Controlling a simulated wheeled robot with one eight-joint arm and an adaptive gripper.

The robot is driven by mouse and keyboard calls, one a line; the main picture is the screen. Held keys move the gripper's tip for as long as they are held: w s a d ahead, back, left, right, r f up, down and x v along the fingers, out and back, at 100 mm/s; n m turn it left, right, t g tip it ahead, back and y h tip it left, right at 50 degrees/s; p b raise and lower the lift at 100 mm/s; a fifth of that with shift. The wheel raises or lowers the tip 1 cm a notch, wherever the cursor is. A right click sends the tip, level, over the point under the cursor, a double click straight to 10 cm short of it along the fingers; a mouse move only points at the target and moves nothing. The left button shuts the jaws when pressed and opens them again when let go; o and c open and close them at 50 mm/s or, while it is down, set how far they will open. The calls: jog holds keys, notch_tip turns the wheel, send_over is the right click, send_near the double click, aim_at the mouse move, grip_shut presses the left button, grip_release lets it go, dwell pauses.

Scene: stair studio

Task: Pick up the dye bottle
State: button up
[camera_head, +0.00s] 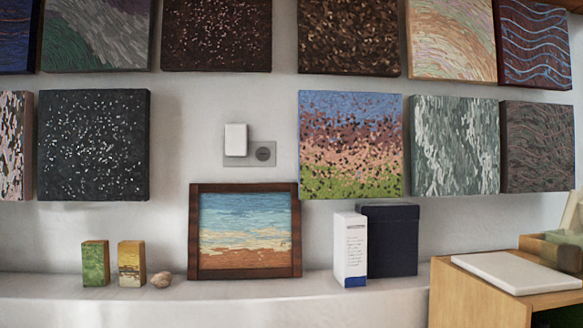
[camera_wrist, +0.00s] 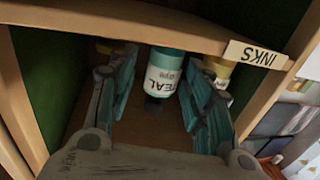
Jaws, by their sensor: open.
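The dye bottle (camera_wrist: 164,72) shows in the wrist view inside a wooden shelf compartment. It has a white label reading TEAL, a teal band and a dark cap, and it appears upside down in the picture. My gripper (camera_wrist: 160,62) is open, with one finger on each side of the bottle. A gap shows on the left; whether the right finger touches it I cannot tell. Neither the bottle nor my gripper shows in the head view.
A yellow-labelled bottle (camera_wrist: 220,70) stands partly behind the right finger. An INKS sign (camera_wrist: 255,54) is on the shelf edge. The head view shows a ledge (camera_head: 60,292) with small blocks, a framed picture (camera_head: 245,232) and boxes, and a wooden cabinet (camera_head: 475,297) at right.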

jog(key=x, duration=0.4)
jog(key=shift+w+r, duration=0.3)
jog(key=shift+w, duration=0.1)
jog(key=shift+a, duration=0.1)
jog(key=c, duration=1)
jog(key=shift+o, duration=0.2)
jog(key=shift+r, duration=0.15)
